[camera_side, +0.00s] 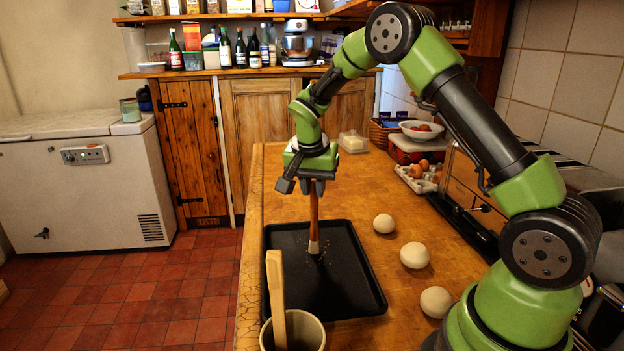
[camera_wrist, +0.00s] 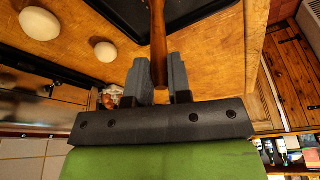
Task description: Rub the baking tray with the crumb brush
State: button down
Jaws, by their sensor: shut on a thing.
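The black baking tray (camera_side: 286,289) lies flat on the wooden worktop. Its corner also shows at the top of the wrist view (camera_wrist: 205,10). My gripper (camera_side: 309,181) is above the far part of the tray, pointing down, and is shut on the wooden handle of the crumb brush (camera_side: 314,216). The brush hangs upright, with its pale ferrule and dark bristles low at the tray, seemingly touching it. In the wrist view the brush handle (camera_wrist: 158,45) runs between the fingers (camera_wrist: 160,80). Small brown crumbs lie on the tray around the bristles.
Several pale dough balls (camera_side: 414,255) sit right of the tray. A pot (camera_side: 308,333) holding a wooden utensil (camera_side: 276,290) stands at the tray's near-left corner. Egg carton (camera_side: 418,177), white bowl (camera_side: 421,130) and butter dish (camera_side: 353,142) stand farther back. The worktop's left edge is close to the tray.

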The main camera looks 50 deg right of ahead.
jog(key=shift+s+a, duration=1.85)
jog(key=shift+a, duration=0.1)
jog(key=shift+w+d, duration=3.1)
jog(key=shift+d, duration=1.55)
jog(key=shift+s+a, duration=4.05)
notch_tip(320, 180, up, 8)
jog(key=shift+w+d, duration=0.1)
jog(key=shift+w, duration=0.05)
